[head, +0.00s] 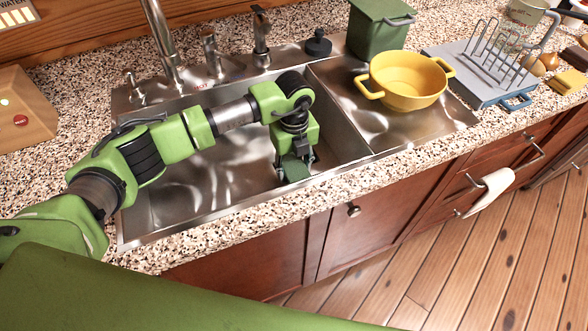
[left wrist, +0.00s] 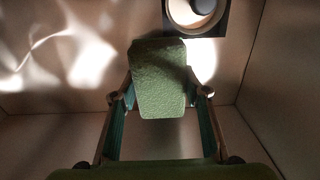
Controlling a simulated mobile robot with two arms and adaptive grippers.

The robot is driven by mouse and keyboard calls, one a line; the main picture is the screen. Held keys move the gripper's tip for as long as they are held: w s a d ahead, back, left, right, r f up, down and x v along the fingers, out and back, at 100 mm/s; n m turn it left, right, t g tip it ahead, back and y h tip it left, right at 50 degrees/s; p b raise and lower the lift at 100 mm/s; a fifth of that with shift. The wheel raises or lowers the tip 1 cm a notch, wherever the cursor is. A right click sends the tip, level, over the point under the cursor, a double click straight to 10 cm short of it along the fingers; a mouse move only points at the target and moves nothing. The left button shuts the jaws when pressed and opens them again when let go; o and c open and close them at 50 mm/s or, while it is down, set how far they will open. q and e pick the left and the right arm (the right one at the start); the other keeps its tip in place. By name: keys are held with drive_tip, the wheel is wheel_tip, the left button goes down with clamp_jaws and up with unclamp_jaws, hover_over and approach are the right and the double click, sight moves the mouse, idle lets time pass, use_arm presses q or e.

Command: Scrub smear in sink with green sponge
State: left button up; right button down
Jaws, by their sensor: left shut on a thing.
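My left gripper (head: 292,168) reaches down into the steel sink (head: 190,190), near its front right part. The green sponge (left wrist: 158,80) is between its two fingers in the left wrist view, and the gripper is shut on it. The sponge also shows below the fingers in the head view (head: 295,171), close to the sink floor. I cannot tell whether it touches the floor. The sink floor shows bright reflections, and I cannot pick out a smear. A round drain (left wrist: 193,10) lies beyond the sponge in the left wrist view. My right gripper is not in view.
A yellow two-handled pot (head: 408,82) stands on the steel drainboard right of the basin. A green bin (head: 378,30) stands behind it. The tap (head: 163,45) rises at the back left. A grey tray with a wire rack (head: 470,72) lies farther right.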

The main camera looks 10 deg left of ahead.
use_arm(q)
wheel_tip(320, 180, up, 19)
drive_tip(key=p, duration=1.1)
drive_tip(key=shift+f, duration=0.15)
